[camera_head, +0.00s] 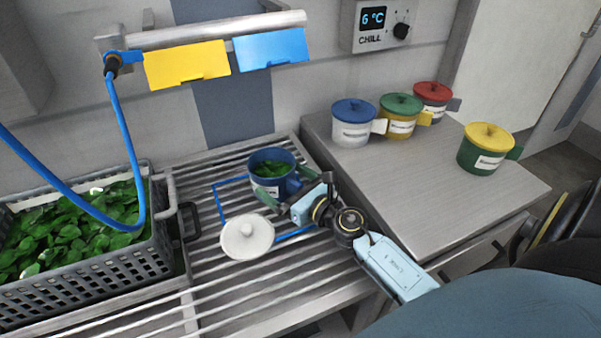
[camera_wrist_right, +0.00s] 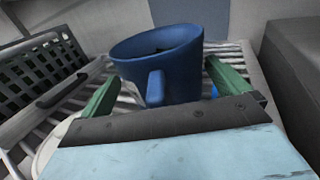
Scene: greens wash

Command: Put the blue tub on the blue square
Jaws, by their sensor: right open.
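The blue tub (camera_head: 262,184) holds green leaves and stands upright, without a lid, over the back part of the blue square (camera_head: 229,182), an outline on the slatted rack. Whether its base touches the slats I cannot tell. The tub also shows in the right wrist view (camera_wrist_right: 185,68), with its handle facing me. My right gripper (camera_head: 284,186) is open, its green fingers on either side of the handle, apart from it. A white round lid (camera_head: 247,238) lies at the front left of the square and hides that corner. My left gripper is not in view.
Lidded tubs in blue-white (camera_head: 352,130), yellow-green (camera_head: 400,122), grey-red (camera_head: 433,100) and green-yellow (camera_head: 477,158) stand on the right counter (camera_head: 440,190). A blue hose (camera_head: 125,150) hangs over the crate.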

